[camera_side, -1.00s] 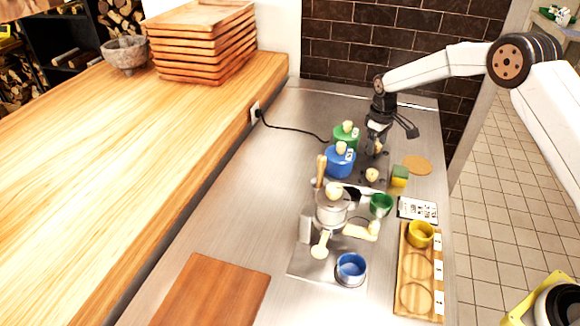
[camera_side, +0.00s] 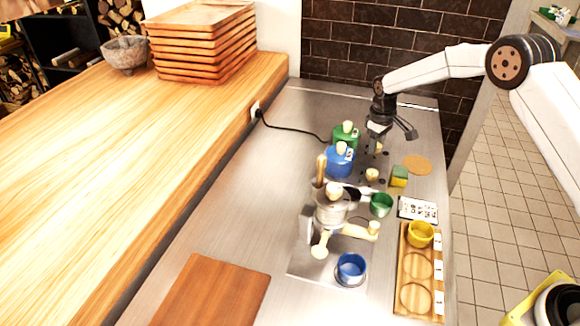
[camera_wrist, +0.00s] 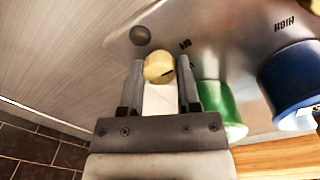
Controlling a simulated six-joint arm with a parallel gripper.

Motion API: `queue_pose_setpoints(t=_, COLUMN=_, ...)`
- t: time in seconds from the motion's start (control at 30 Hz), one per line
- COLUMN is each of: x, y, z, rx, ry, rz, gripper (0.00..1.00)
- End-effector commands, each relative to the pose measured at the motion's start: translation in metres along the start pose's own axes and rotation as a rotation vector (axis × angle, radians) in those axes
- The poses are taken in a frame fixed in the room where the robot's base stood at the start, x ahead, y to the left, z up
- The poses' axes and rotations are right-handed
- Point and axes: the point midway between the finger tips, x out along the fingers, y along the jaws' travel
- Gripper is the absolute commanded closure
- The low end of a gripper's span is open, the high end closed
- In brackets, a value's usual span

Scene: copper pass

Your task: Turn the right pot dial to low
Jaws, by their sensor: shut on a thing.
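My gripper (camera_wrist: 160,80) points down at the hot plate (camera_side: 362,180) and is shut on a cream dial knob (camera_wrist: 159,67). The knob sits between the two fingertips and has a dark mark on its edge. In the side view my gripper (camera_side: 377,141) is at this far dial, beside the green pot (camera_side: 346,137). A second cream dial (camera_side: 372,174) stands nearer the camera, beside the blue pot (camera_side: 340,162). In the wrist view, the green pot (camera_wrist: 222,108) and blue pot (camera_wrist: 292,85) are right of the fingers. A HIGH label (camera_wrist: 285,22) shows upside down; a smaller label is hard to read.
A green and yellow block (camera_side: 399,176) and a round cork mat (camera_side: 417,165) lie close right of the plate. A green cup (camera_side: 381,205) and a grinder-like device (camera_side: 331,210) stand in front. The steel counter left of the pots is clear, except for a black cord.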

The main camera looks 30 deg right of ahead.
Motion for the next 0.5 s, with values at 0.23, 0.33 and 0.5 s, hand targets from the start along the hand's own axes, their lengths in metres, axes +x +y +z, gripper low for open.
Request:
queue_pose_setpoints(t=0.23, x=-0.0004, y=0.0001, z=-0.0004, rx=0.106, ry=-0.004, rz=0.001, gripper=1.00)
queue_pose_setpoints(t=0.33, x=-0.0004, y=0.0002, z=-0.0005, rx=0.174, ry=-0.006, rz=0.001, gripper=1.00)
queue_pose_setpoints(t=0.5, x=-0.0003, y=0.0003, z=-0.0006, rx=0.317, ry=-0.012, rz=0.001, gripper=1.00)
